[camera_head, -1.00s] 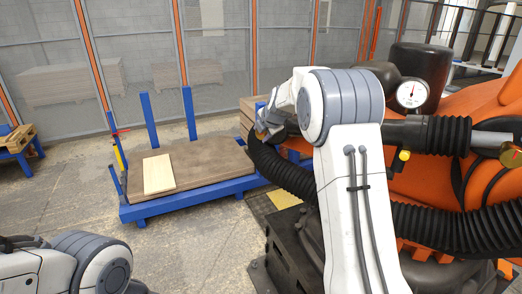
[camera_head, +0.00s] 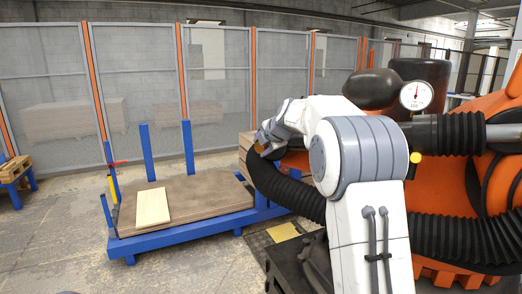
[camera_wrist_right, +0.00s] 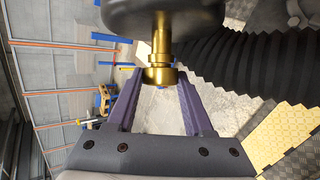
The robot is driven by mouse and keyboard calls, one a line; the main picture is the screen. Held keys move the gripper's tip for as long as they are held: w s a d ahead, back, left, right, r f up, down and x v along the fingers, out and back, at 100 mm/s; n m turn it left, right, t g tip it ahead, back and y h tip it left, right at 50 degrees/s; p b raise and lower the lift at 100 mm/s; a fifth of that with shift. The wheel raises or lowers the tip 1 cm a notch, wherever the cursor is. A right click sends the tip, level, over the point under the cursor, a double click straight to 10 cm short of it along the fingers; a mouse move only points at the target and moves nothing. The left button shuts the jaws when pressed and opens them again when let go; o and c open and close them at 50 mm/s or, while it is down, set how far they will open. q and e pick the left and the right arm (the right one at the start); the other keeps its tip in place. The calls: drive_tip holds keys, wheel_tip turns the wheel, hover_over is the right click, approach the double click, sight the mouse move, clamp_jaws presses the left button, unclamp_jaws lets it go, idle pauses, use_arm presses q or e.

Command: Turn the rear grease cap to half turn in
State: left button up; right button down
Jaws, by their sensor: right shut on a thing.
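The brass grease cap (camera_wrist_right: 160,75) hangs on a brass stem below a dark rounded housing (camera_wrist_right: 160,15) in the right wrist view. My right gripper (camera_wrist_right: 160,80) has its two purple fingers on either side of the cap and is shut on it. In the head view my right gripper (camera_head: 263,143) is small, beside the black corrugated hose, and the cap cannot be made out there. How far the cap is turned cannot be read. My left gripper is not in view.
A black corrugated hose (camera_head: 290,195) runs close by my right gripper. The orange machine (camera_head: 440,200) with a pressure gauge (camera_head: 416,96) fills the right. A blue stand (camera_head: 180,238) carries a brown board and a pale board (camera_head: 152,207). Mesh fencing closes the back.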

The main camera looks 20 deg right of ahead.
drive_tip(key=shift+c, duration=1.5)
unclamp_jaws()
drive_tip(key=b+v, duration=0.2)
drive_tip(key=v, duration=0.8)
drive_tip(key=shift+s, duration=0.25)
drive_tip(key=shift+r, duration=0.1)
